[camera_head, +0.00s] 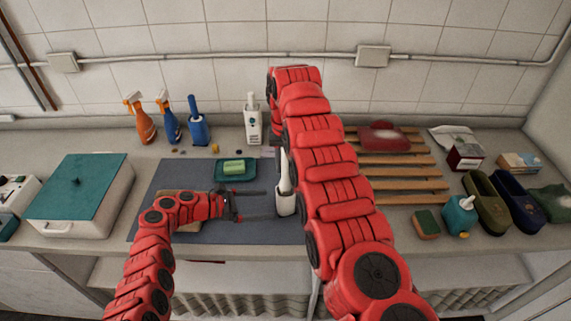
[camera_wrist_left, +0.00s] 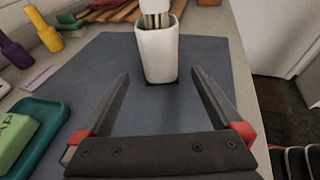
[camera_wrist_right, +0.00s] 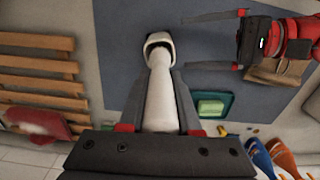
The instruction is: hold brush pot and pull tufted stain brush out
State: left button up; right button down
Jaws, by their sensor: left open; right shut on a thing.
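The white brush pot (camera_head: 287,204) stands upright on the grey mat (camera_head: 150,205); it also shows ahead in the left wrist view (camera_wrist_left: 158,55). The tufted stain brush (camera_head: 284,172) has a white handle that rises from the pot's mouth. My left gripper (camera_head: 268,205) is open and low over the mat. Its fingers point at the pot from the left, with the pot just beyond the tips. The brush's lower end is hidden inside the pot.
A teal dish with green soap (camera_head: 234,169) lies behind my left gripper. Spray bottles (camera_head: 147,125) and a white bottle (camera_head: 252,120) stand along the wall. A slatted wooden rack (camera_head: 410,185) is right of the mat. A teal-lidded box (camera_head: 80,190) stands at left.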

aim_at(285, 154)
pick_arm(q)
jog(key=v, duration=0.5)
jog(key=shift+r+p, duration=0.35)
jog(key=shift+p, duration=0.05)
pick_arm(e)
jog(key=shift+r, duration=0.95)
pick_arm(q)
jog(key=shift+r+p, duration=0.65)
pick_arm(e)
jog(key=shift+r, duration=1)
pick_arm(q)
jog(key=shift+f, duration=0.1)
